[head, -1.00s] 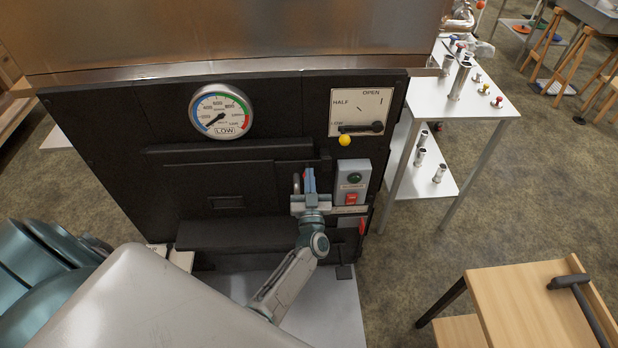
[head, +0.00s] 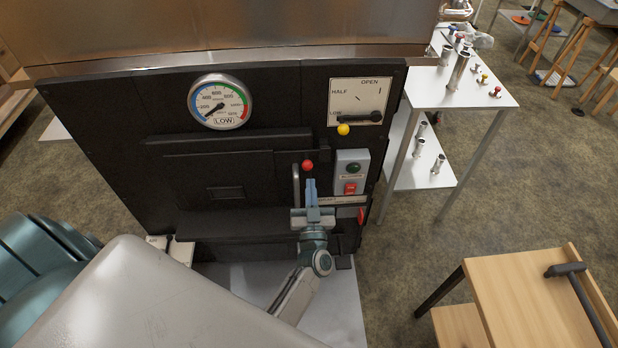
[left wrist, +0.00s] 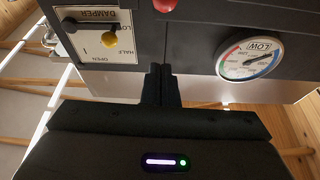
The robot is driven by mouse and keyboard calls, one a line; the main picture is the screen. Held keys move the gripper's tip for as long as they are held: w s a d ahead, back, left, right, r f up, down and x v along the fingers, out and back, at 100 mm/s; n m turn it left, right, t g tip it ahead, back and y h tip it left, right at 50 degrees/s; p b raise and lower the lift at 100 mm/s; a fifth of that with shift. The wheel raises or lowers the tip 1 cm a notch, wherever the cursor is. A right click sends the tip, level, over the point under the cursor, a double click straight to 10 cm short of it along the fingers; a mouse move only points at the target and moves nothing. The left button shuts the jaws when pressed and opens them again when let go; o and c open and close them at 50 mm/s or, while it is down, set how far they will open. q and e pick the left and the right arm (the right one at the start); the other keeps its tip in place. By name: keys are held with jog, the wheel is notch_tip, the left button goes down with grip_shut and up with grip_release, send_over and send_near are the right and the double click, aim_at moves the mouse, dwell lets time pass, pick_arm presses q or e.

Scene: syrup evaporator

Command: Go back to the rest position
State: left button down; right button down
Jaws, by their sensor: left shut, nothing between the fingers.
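My left gripper (head: 311,186) is shut and empty in front of the black front panel (head: 120,150) of the evaporator. Its fingertips point up, just below a red ball knob (head: 307,165) and beside a grey vertical handle (head: 296,184). In the left wrist view its dark fingers (left wrist: 160,84) are together, with the red knob (left wrist: 165,5) at the top edge. I cannot tell the exact gap between fingers and panel. My right gripper is not in view.
A gauge (head: 220,101) reads in the LOW zone. A damper plate (head: 360,101) has a yellow-knobbed lever (head: 344,129). A switch box (head: 350,172) is close right of the gripper. A white table (head: 425,92) and wooden bench (head: 510,285) stand right, with open floor between.

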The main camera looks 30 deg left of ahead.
pick_arm(q)
jog(key=shift+s+d+f, duration=0.1)
jog(key=shift+s+d, duration=0.1)
jog(key=shift+s, duration=0.2)
jog(key=s+d+f+m+g+h+b, duration=0.1)
jog(key=s+f+m+h, duration=0.2)
jog(key=f, duration=0.7)
jog(key=s+d+f+m+g+h, duration=0.15)
jog(key=f+h, duration=0.35)
jog(key=f, duration=0.5)
jog(key=s+f+m+g+h, duration=0.1)
jog(key=s+f+g, duration=0.1)
jog(key=s+f, duration=0.45)
jog(key=s+f+m+g+h, duration=0.1)
jog(key=s+f+g, duration=0.25)
jog(key=f, duration=0.55)
jog(key=s+a+f+g, duration=0.3)
jog(key=s+f, duration=0.2)
jog(key=s, duration=0.5)
jog(key=s+a+f+g+b, duration=0.1)
jog(key=s+a+f+g, duration=0.2)
jog(key=s+f, duration=0.3)
jog(key=s+a+f+g+b, duration=0.1)
jog(key=s+a+f+g, duration=0.2)
jog(key=s, duration=1.2)
notch_tip(320, 180, down, 3)
jog(key=shift+s+r+n+g, duration=0.15)
jog(key=shift+n+g, duration=0.15)
jog(key=shift+n, duration=0.05)
